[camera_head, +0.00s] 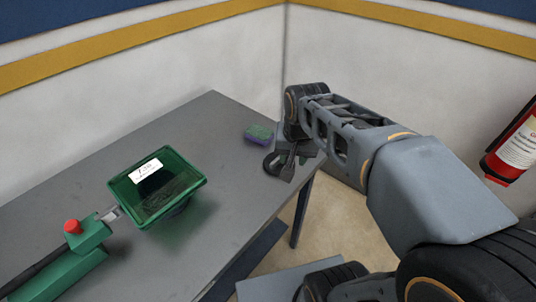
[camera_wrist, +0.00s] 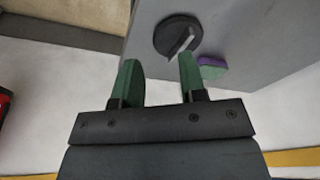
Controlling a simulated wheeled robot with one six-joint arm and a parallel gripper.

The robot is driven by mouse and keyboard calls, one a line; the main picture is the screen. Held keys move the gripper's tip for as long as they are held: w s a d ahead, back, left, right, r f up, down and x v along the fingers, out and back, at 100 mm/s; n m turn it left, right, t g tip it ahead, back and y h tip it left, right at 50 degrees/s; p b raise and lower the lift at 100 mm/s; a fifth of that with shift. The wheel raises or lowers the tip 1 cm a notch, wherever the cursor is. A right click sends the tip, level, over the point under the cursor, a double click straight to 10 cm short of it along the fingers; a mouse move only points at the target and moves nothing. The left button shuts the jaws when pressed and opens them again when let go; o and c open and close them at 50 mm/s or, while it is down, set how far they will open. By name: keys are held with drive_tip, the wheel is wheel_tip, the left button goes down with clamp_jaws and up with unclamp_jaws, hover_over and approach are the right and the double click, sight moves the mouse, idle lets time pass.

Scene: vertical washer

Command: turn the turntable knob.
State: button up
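The knob (camera_wrist: 176,33) is a dark round disc with a lighter grey raised bar, on the grey table top near its edge. In the head view part of the dark disc (camera_head: 270,164) shows at the table's right edge, partly hidden by my gripper (camera_head: 286,170). My gripper also shows in the wrist view (camera_wrist: 160,62), with its two green fingers spread apart and nothing between them. The knob lies just beyond the fingertips, its bar close to the right finger. I cannot tell whether that finger touches it.
A purple and green sponge-like block (camera_head: 259,134) lies close to the knob. A green bin with a white label (camera_head: 185,168) and a green device with a red button (camera_head: 75,228) are on the left. A fire extinguisher (camera_head: 519,145) hangs at the right. Walls stand behind the table (camera_head: 225,118).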

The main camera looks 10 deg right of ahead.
sight(272, 165)
drive_tip(key=w+r+m+g, duration=0.1)
drive_tip(key=w+m+g, duration=0.1)
drive_tip(key=w+m, duration=0.7)
drive_tip(key=f, duration=0.4)
drive_tip(key=w+f+n, duration=0.1)
drive_tip(key=f, duration=0.3)
drive_tip(key=w+f+n, duration=0.1)
drive_tip(key=f, duration=0.3)
drive_tip(key=shift+f+b, duration=0.3)
drive_tip(key=shift+f, duration=0.1)
drive_tip(key=shift+c, duration=0.4)
clamp_jaws()
